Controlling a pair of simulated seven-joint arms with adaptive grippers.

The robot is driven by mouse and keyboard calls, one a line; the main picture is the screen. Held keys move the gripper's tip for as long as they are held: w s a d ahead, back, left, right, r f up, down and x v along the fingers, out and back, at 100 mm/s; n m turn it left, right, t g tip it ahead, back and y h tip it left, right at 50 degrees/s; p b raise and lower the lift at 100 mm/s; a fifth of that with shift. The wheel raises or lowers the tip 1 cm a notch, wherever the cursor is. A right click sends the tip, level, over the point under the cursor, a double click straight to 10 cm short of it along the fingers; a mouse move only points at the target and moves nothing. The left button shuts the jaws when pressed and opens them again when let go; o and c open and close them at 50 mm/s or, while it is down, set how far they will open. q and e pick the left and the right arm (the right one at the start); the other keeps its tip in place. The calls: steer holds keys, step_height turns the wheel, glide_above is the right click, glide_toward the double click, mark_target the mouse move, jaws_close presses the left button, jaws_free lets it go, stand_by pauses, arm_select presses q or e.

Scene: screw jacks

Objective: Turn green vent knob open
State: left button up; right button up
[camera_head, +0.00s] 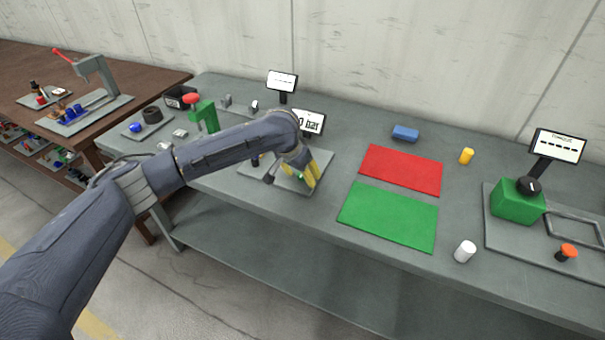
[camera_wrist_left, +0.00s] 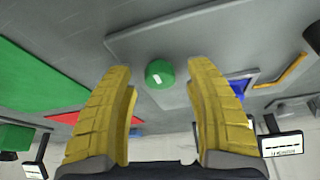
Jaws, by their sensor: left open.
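The green vent knob (camera_wrist_left: 159,73) is a small round knob with a white mark on its top, on a grey base plate (camera_wrist_left: 130,42) in the left wrist view. My left gripper (camera_wrist_left: 160,85) is open, with its yellow fingers on either side of the knob and a gap between each finger and it. In the head view the left gripper (camera_head: 311,180) points down over the plate, and a bit of the green knob (camera_head: 301,176) shows by the fingers. A display reading "0 bar" (camera_head: 309,123) stands behind. My right gripper is not in view.
A red mat (camera_head: 401,169) and a green mat (camera_head: 389,215) lie to the right. A green box (camera_head: 517,203) with a black knob is farther right.

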arm_select(q)
steer(key=v, duration=1.2)
stand_by(0.4)
